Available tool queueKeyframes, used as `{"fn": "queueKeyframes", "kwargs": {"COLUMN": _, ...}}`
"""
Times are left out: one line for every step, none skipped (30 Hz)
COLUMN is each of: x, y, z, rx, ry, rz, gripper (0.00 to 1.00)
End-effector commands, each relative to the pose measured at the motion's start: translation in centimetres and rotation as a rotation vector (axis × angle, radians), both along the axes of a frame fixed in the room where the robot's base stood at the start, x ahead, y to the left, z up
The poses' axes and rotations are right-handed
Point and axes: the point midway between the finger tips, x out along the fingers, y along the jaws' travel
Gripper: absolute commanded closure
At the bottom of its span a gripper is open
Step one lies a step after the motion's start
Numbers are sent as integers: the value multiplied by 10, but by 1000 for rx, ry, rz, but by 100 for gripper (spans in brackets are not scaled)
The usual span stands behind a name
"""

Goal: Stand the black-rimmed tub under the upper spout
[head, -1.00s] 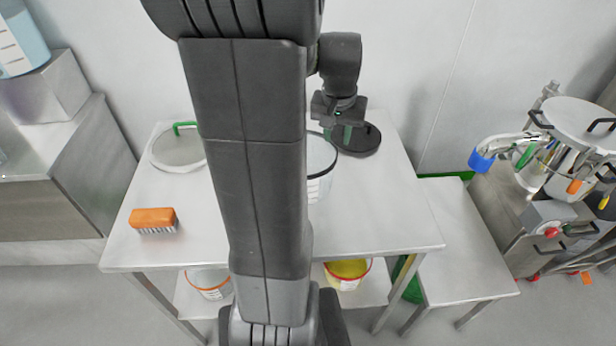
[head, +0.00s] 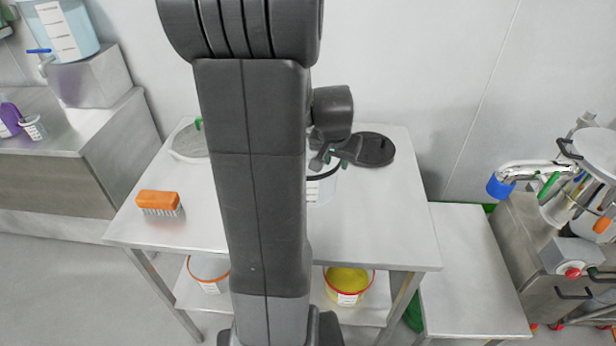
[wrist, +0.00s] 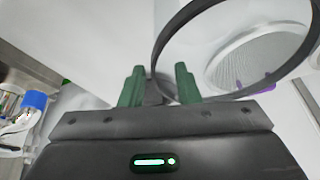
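The black-rimmed tub (head: 322,190) is translucent with a label and stands upright on the steel table, partly hidden behind my arm. Its dark rim (wrist: 275,80) fills the right of the wrist view, with the mouth facing up. My gripper (wrist: 157,88) is at the rim's near edge. Its green fingers stand apart, and the rim edge passes between them; contact is unclear. In the head view my gripper (head: 338,157) is above the tub's back right side. A chrome spout with a blue end (head: 500,187) sticks out from the machine at right. I cannot tell which spout is the upper one.
A black disc (head: 375,149) lies right of the tub, and an orange brush (head: 160,203) and a shallow round sieve (head: 188,143) left. A lower steel table (head: 468,265) at right is bare. A blue tap (head: 40,52) shows on a container at far left.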

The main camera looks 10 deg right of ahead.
Motion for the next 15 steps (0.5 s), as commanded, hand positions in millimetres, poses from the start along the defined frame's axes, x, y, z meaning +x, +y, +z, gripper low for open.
{"fn": "queueKeyframes", "kwargs": {"x": 0, "y": 0, "z": -2, "rx": 1, "ry": 1, "rz": 0, "gripper": 71}}
{"fn": "queueKeyframes", "kwargs": {"x": 1, "y": -1, "z": -2, "rx": 0, "ry": 1, "rz": 0, "gripper": 71}}
{"fn": "queueKeyframes", "kwargs": {"x": 1, "y": -1, "z": -4, "rx": 0, "ry": 1, "rz": 0, "gripper": 71}}
{"fn": "queueKeyframes", "kwargs": {"x": 2, "y": -1, "z": -6, "rx": 0, "ry": 2, "rz": 0, "gripper": 71}}
{"fn": "queueKeyframes", "kwargs": {"x": 3, "y": -2, "z": -8, "rx": 0, "ry": 2, "rz": 0, "gripper": 71}}
{"fn": "queueKeyframes", "kwargs": {"x": 4, "y": -2, "z": -13, "rx": 1, "ry": 4, "rz": -1, "gripper": 71}}
{"fn": "queueKeyframes", "kwargs": {"x": 5, "y": -3, "z": -16, "rx": 1, "ry": 4, "rz": -1, "gripper": 71}}
{"fn": "queueKeyframes", "kwargs": {"x": 6, "y": -4, "z": -20, "rx": 1, "ry": 4, "rz": -1, "gripper": 71}}
{"fn": "queueKeyframes", "kwargs": {"x": 8, "y": -5, "z": -25, "rx": 1, "ry": 5, "rz": -1, "gripper": 71}}
{"fn": "queueKeyframes", "kwargs": {"x": 9, "y": -5, "z": -28, "rx": 1, "ry": 4, "rz": -1, "gripper": 71}}
{"fn": "queueKeyframes", "kwargs": {"x": 10, "y": -6, "z": -32, "rx": 1, "ry": 5, "rz": -1, "gripper": 71}}
{"fn": "queueKeyframes", "kwargs": {"x": 12, "y": -7, "z": -37, "rx": 1, "ry": 4, "rz": -1, "gripper": 71}}
{"fn": "queueKeyframes", "kwargs": {"x": 13, "y": -7, "z": -39, "rx": 1, "ry": 3, "rz": 0, "gripper": 71}}
{"fn": "queueKeyframes", "kwargs": {"x": 14, "y": -8, "z": -42, "rx": 1, "ry": 4, "rz": -1, "gripper": 71}}
{"fn": "queueKeyframes", "kwargs": {"x": 15, "y": -9, "z": -45, "rx": 0, "ry": 4, "rz": -1, "gripper": 71}}
